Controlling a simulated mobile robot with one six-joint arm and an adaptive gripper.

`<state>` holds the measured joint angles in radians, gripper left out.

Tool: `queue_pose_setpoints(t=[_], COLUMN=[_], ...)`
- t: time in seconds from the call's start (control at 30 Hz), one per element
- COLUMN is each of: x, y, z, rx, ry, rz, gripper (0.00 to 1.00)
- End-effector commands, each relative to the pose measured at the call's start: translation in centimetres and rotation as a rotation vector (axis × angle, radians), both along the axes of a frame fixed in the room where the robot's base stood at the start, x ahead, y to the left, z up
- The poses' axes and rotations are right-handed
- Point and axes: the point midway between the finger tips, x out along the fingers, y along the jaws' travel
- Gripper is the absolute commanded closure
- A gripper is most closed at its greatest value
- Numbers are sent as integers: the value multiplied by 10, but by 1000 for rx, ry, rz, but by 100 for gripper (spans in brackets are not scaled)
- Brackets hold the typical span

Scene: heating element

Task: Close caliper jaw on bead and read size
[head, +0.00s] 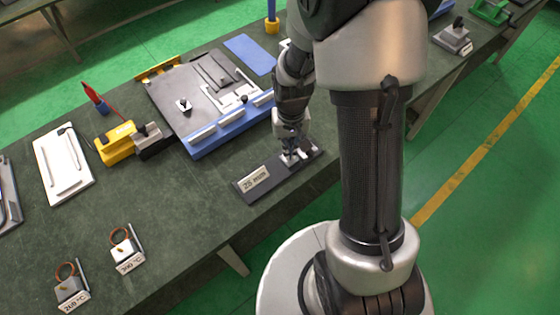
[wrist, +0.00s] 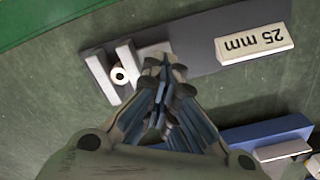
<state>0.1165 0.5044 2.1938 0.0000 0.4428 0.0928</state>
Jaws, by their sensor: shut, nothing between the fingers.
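The caliper is a dark flat plate (head: 283,180) near the front edge of the bench, with a white "25 mm" label (head: 254,179) that also shows in the wrist view (wrist: 254,44). In the wrist view two pale upright jaws, one outer (wrist: 99,76) and one inner (wrist: 128,66), stand at the plate's left end. A small white bead (wrist: 119,75) with a dark hole lies between them. My gripper (wrist: 165,64) is shut and empty, just right of the inner jaw, over a pale part of the caliper. I cannot tell whether the fingertips touch it.
A grey board with a blue front edge (head: 228,127) stands behind the caliper, and a yellow device (head: 116,144) to its left. A white panel (head: 64,170) and small blocks marked 390 °C (head: 129,262) and 260 °C (head: 75,301) are farther left.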

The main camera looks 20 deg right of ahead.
Motion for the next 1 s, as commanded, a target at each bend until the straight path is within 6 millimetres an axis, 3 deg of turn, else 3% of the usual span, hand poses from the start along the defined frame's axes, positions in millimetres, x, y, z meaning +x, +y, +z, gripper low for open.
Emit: queue_pose_setpoints(t=[0.73, 1.0], x=[0, 0], y=[0, 0], z=[63, 68], rx=[0, 0], ry=[2, 1], rz=[0, 0], gripper=[100, 100])
